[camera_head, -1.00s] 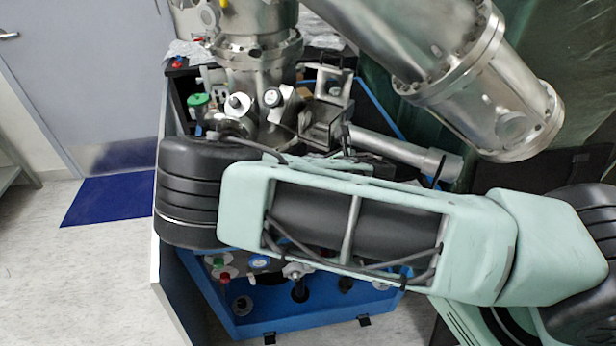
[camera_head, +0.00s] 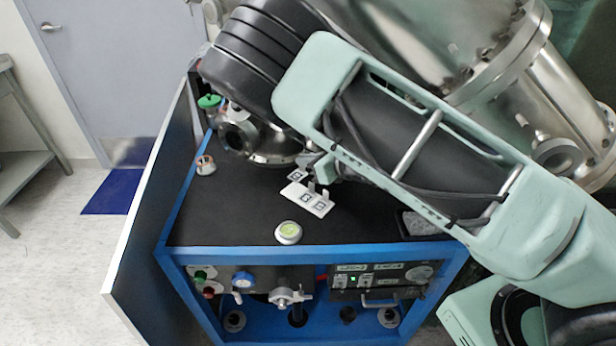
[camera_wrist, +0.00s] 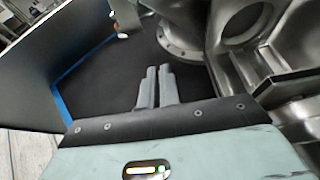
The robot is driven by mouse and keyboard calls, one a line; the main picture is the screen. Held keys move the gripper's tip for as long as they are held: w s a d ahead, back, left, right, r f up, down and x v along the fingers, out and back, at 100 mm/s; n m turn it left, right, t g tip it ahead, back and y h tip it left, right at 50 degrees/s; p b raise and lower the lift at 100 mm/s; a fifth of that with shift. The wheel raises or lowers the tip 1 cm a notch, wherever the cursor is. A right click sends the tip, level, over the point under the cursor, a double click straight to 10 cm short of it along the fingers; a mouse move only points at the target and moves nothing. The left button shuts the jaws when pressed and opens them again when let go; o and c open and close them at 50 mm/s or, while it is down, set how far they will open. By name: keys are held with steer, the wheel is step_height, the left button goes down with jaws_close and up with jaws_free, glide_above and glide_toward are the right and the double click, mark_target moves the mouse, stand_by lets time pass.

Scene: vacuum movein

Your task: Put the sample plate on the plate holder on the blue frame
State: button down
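The blue frame (camera_head: 215,258) has a black top and stands in the middle of the head view. A small white piece with black-and-white square markers (camera_head: 318,208) lies on that top, with a smaller marked piece (camera_head: 298,174) just behind it; I cannot tell for sure which is the plate holder or the sample plate. My gripper is mostly hidden behind my arm in the head view. In the wrist view my gripper (camera_wrist: 157,70) has its two grey fingers close together over the black top, with nothing visible between them.
A round white-and-green disc (camera_head: 288,232) sits near the front edge of the top. A steel flange (camera_head: 240,135) and a large steel chamber (camera_head: 440,40) stand behind. The front left of the top is clear.

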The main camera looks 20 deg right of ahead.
mark_target(306, 174)
step_height(306, 174, down, 4)
steer(key=shift+f, duration=0.15)
stand_by(0.3)
steer(key=shift+f+b, duration=0.35)
steer(key=shift+f, duration=0.05)
steer(key=shift+f, duration=0.15)
steer(key=c, duration=1.6)
jaws_free()
steer(key=shift+c, duration=0.2)
